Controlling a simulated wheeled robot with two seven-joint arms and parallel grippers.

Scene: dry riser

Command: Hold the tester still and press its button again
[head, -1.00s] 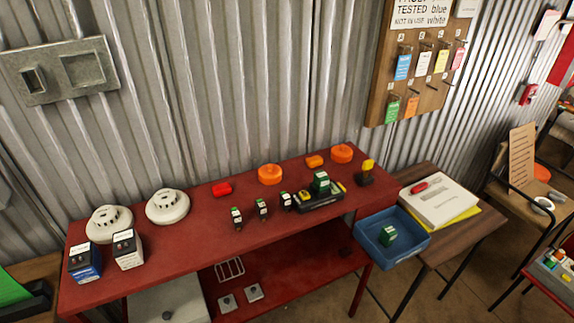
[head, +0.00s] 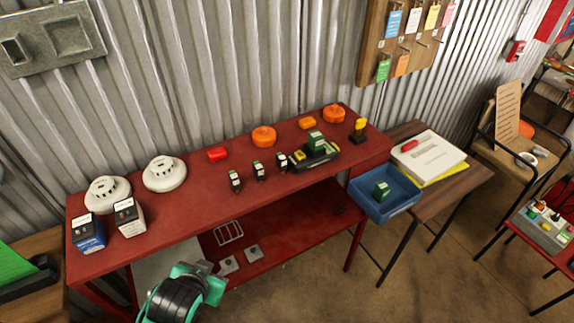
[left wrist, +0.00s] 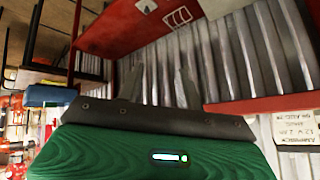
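A black tester (head: 318,156) lies on the red bench, right of centre. A green block (head: 314,141) stands in it, and a yellow part (head: 299,155) that looks like its button shows at its left end. My left arm enters the head view at the bottom, low in front of the bench and well away from the tester; its fingertips cannot be made out there. In the left wrist view my left gripper (left wrist: 158,75) has its two fingers apart with nothing between them. The tester cannot be made out in that view. My right gripper is in neither view.
Several small black-and-green blocks (head: 258,171) stand left of the tester. A black piece with a yellow top (head: 358,131) stands to its right, orange pieces (head: 264,136) behind. Two white detectors (head: 164,173) are at the left. A blue tray (head: 371,201) sits beside the bench's right end.

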